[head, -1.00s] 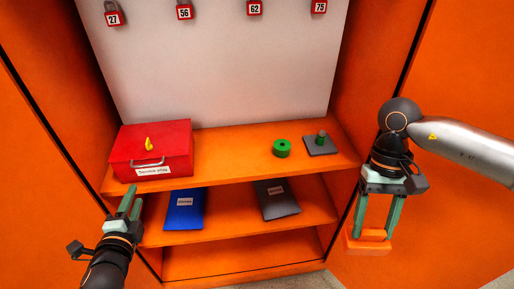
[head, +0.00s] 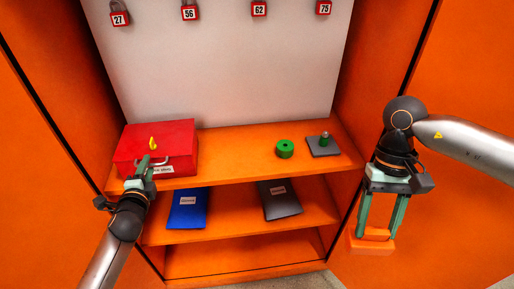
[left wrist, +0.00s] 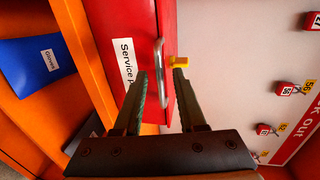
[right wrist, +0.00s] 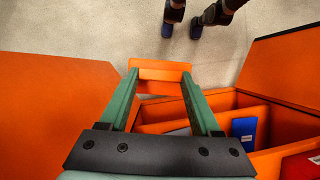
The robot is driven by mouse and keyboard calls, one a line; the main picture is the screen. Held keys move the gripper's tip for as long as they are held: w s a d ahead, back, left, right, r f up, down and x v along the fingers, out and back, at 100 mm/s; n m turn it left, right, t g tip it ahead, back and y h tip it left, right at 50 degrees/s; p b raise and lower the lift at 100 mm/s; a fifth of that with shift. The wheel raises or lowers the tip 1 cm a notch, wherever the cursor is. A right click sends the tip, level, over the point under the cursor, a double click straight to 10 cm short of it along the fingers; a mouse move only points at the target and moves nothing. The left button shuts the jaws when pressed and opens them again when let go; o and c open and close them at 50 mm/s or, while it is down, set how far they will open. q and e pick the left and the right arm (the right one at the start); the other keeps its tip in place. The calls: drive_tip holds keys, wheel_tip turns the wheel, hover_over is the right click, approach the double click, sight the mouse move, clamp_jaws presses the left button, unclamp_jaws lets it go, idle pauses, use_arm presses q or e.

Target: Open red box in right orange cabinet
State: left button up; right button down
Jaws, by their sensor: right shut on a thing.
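The red box (head: 180,136) sits closed on the upper shelf at the left of the open orange cabinet. It has a yellow latch (head: 153,143) on its lid edge, a metal handle (left wrist: 159,72) and a white service label (left wrist: 127,62) on its front. My left gripper (head: 147,167) is open in front of the box. In the left wrist view its fingers (left wrist: 160,82) are apart, with the handle and latch just beyond the tips; I cannot tell if they touch. My right gripper (head: 379,230) is shut on an orange handle (right wrist: 160,73) by the right door.
Blue (head: 188,209) and grey (head: 280,200) folders lie on the shelf below. Red padlocks hang on the white back panel. Door panels flank both sides.

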use_arm(q)
clamp_jaws()
idle(0.3)
idle(1.2)
